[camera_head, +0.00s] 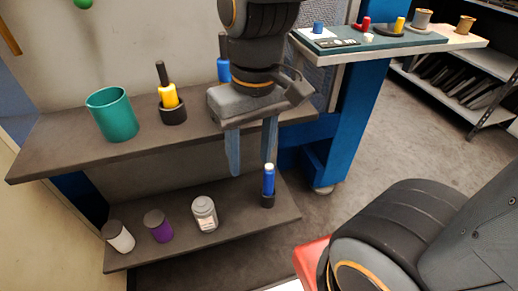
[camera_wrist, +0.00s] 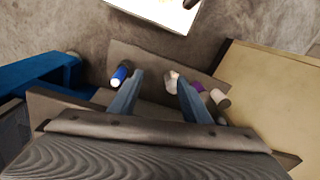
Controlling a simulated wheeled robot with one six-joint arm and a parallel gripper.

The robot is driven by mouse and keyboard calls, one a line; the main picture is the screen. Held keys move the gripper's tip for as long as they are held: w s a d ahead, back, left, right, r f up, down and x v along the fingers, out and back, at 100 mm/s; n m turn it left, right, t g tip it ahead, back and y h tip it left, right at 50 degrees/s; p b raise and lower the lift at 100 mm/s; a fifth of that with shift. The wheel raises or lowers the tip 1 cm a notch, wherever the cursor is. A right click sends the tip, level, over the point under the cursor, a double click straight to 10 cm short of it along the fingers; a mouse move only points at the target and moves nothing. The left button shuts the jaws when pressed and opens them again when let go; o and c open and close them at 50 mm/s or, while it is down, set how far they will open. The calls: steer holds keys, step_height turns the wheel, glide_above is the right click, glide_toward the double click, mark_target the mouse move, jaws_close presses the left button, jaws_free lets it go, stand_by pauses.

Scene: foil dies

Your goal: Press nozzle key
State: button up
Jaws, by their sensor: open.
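I cannot make out any label naming a nozzle key. A small dark panel with pale marks (camera_head: 336,43) lies on the side table at the upper right; its keys are too small to read. My gripper (camera_head: 250,160) is open and empty, pointing down in front of the shelves, well to the left of and below that panel. In the wrist view its two fingers (camera_wrist: 160,78) stand apart over the lower shelf. A blue bottle in a dark holder (camera_head: 268,181) stands on that shelf just below the right finger; it also shows in the wrist view (camera_wrist: 120,74).
The upper shelf (camera_head: 60,146) holds a teal cup (camera_head: 113,115) and a yellow-handled tool in a dark holder (camera_head: 170,98). The lower shelf (camera_head: 240,223) holds white and purple jars (camera_head: 159,227) and a pale bottle (camera_head: 205,214). Spools (camera_head: 421,19) stand on the side table.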

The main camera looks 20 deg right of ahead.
jaws_close()
stand_by(0.3)
stand_by(1.6)
